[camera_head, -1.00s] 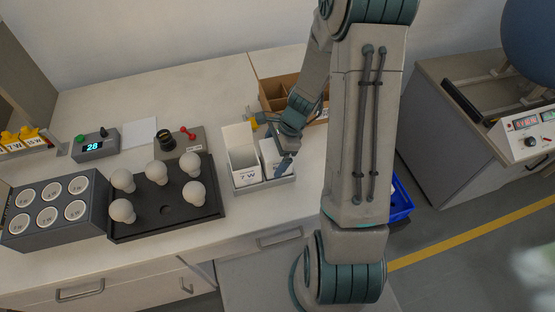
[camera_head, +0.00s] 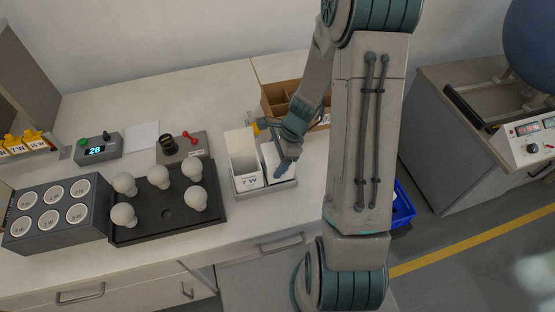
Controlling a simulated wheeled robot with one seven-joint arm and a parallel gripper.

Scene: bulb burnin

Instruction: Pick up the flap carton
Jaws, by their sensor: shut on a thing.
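Two white cartons stand side by side in a shallow grey tray (camera_head: 268,189) on the bench. The left carton (camera_head: 243,158) is open at the top, with a tall back panel and a "7 W" label on its front. The right carton (camera_head: 270,160) is partly hidden by my gripper (camera_head: 286,163). My gripper comes down over the right carton from the upper right and is shut on it, one dark finger showing at its right side. I cannot tell whether the right carton is clear of the tray floor.
A brown divided box (camera_head: 276,98) stands behind. To the left are a black tray (camera_head: 150,227) with several bulbs, a grey socket block (camera_head: 30,236), a timer (camera_head: 97,148) and a switch box (camera_head: 184,147). A blue bin (camera_head: 403,207) is at the right beyond my arm.

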